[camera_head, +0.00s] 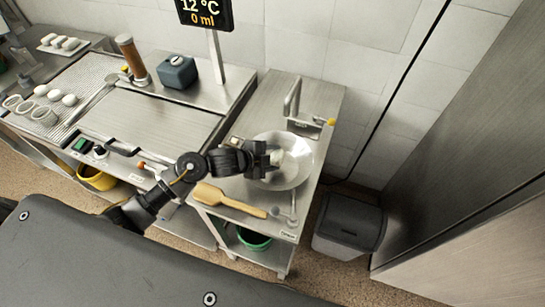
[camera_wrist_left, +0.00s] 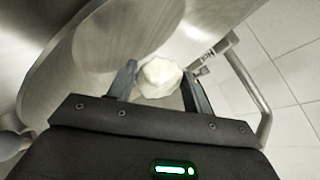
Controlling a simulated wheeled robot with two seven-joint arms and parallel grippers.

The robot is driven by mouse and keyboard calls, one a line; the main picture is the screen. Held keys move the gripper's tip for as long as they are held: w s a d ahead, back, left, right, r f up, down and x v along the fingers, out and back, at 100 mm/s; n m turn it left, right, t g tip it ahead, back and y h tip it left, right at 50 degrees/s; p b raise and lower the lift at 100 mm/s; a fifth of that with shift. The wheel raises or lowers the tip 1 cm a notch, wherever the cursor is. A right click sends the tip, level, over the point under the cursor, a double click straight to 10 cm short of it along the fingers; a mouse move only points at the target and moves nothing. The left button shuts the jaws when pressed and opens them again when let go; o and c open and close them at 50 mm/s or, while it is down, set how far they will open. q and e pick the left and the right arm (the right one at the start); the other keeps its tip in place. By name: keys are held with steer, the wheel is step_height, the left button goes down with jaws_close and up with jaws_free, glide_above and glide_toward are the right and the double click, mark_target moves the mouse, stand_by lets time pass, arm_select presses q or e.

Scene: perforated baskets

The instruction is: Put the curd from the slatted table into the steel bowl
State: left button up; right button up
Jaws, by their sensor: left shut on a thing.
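The curd (camera_head: 278,157) is a small white lump at the fingertips of my left gripper (camera_head: 270,160), over the steel bowl (camera_head: 297,172). In the left wrist view the curd (camera_wrist_left: 159,78) sits between the two fingers of the left gripper (camera_wrist_left: 158,85), which is shut on it. The bowl (camera_wrist_left: 95,40) fills the upper left of that view, with the curd in front of its inside wall. I cannot tell whether the curd touches the bowl. The slatted table (camera_head: 95,75) stands at the left with several white lumps on it. My right gripper is not in view.
The bowl stands on a small steel table with a wooden paddle (camera_head: 230,200) at its front and a metal tap-like frame (camera_head: 297,108) behind. A dark blue container (camera_head: 177,72) and a brown cylinder (camera_head: 132,58) stand at the back left. A grey bin (camera_head: 350,225) is right.

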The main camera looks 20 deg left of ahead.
mark_target(272, 156)
arm_select(q)
steer(key=o, duration=1.1)
step_height(272, 156, up, 7)
steer(key=p, duration=0.7)
steer(key=shift+r, duration=0.15)
steer(key=shift+s+f, duration=0.1)
steer(key=shift+f, duration=0.1)
